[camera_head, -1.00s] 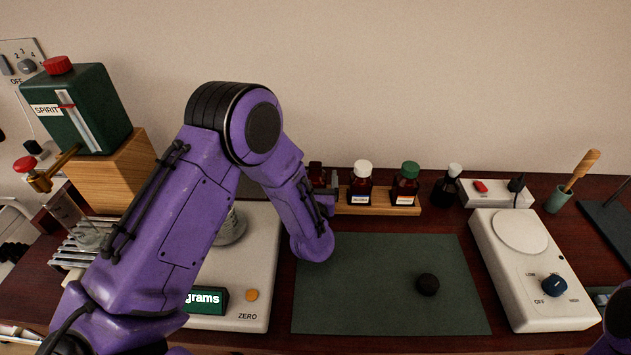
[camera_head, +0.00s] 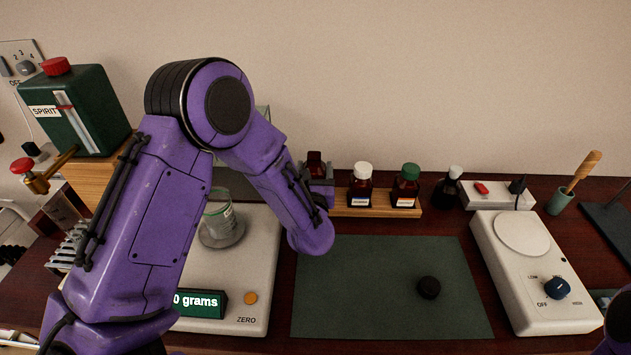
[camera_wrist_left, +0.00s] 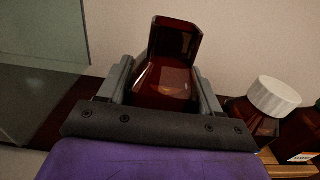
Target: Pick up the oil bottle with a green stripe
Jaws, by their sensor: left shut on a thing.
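My left gripper (camera_head: 318,188) is at the left end of a wooden rack and shut on an uncapped brown glass bottle (camera_head: 314,163). In the left wrist view the bottle (camera_wrist_left: 165,82) stands between the two fingers (camera_wrist_left: 163,92), its open neck up. Its label side is hidden, so I cannot see a green stripe. Beside it on the rack (camera_head: 377,209) are a white-capped brown bottle (camera_head: 360,188) and a green-capped brown bottle (camera_head: 405,189). My right gripper is not in view.
A black cap (camera_head: 428,288) lies on the green mat (camera_head: 350,300), otherwise clear. A glass beaker (camera_head: 219,218) stands on the balance (camera_head: 262,265) at left. A small dark bottle (camera_head: 448,190) is right of the rack. A white hotplate (camera_head: 520,290) stands right of the mat.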

